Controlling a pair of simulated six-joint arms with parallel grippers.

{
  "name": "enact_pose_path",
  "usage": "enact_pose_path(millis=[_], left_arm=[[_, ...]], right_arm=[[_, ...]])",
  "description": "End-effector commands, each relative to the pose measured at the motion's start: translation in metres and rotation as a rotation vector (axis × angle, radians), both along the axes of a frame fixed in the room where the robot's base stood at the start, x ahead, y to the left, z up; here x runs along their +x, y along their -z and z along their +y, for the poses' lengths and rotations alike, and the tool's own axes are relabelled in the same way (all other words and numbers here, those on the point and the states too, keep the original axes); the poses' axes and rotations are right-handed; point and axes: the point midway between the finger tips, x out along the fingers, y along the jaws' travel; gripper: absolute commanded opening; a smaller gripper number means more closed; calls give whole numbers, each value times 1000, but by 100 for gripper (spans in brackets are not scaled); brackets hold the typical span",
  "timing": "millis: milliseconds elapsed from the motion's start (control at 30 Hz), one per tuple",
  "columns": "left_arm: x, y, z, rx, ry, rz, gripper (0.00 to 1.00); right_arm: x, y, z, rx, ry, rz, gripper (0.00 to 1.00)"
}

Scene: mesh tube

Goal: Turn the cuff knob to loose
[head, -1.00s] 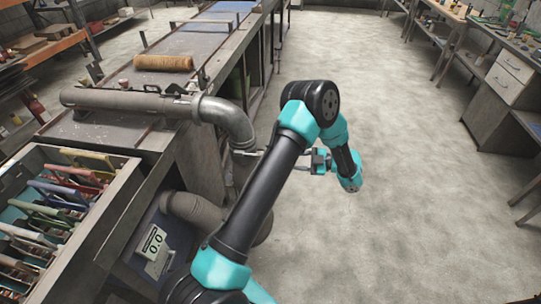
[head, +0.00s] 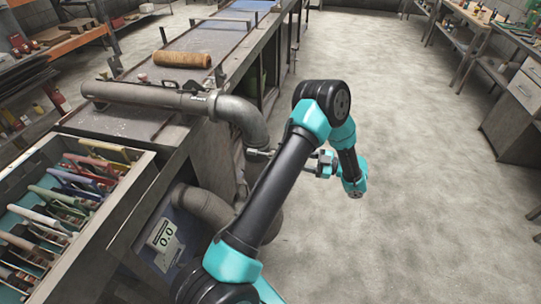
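The grey metal duct (head: 150,94) runs along the bench top and bends down in an elbow (head: 245,115) over the bench's side. I cannot make out the cuff knob; my arm hides part of the area below the elbow. A lower grey hose (head: 203,206) curves behind my arm. My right gripper is not in view.
A tray (head: 150,190) of several coloured-handled tools is at the left. A brown roll (head: 182,59) lies on the bench top behind the duct. The concrete floor (head: 420,170) to the right is clear up to another bench (head: 528,90).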

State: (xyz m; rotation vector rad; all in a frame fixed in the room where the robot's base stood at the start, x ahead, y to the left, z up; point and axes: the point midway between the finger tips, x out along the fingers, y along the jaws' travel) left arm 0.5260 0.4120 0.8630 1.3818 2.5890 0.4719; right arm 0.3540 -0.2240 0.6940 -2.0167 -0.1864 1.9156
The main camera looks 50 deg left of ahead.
Motion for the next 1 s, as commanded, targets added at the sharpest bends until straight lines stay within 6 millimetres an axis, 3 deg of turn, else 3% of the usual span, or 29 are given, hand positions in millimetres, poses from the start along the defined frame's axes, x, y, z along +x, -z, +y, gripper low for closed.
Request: enact_pose_path(millis=[700, 1000], left_arm=[[-68, 0, 100, 0, -2, 0, 46], [-77, 0, 114, 1, 0, 1, 46]], right_arm=[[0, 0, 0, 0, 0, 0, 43], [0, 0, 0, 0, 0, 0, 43]])
